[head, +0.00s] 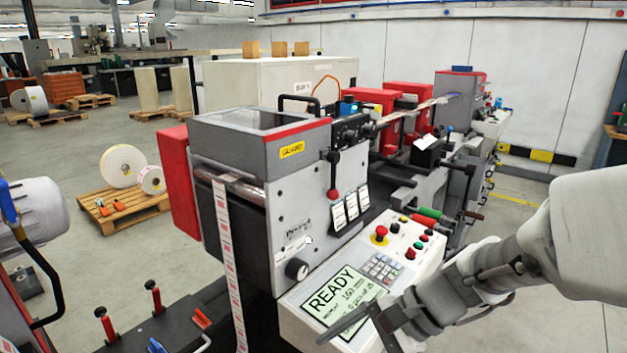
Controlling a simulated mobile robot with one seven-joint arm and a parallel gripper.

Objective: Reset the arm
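My gripper (358,343) is at the bottom centre-right, at the end of my arm, which reaches in from the right edge. Its two dark fingers are spread apart with nothing seen between them. It is in front of the control panel (291,313) of the label rewinder (285,215) and covers the panel's lower right part. I cannot tell whether it touches the panel. The screen (335,290) reads READY. A lever with a red knob (333,194) hangs down on the machine's front face, clear of my gripper.
A red emergency button (381,231), smaller buttons and a keypad (383,267) are on the panel. A black knob (297,269) is left of the screen. A printed label strip (228,255) hangs at the left. Pallets with rolls (123,166) stand farther left. Open floor shows at right.

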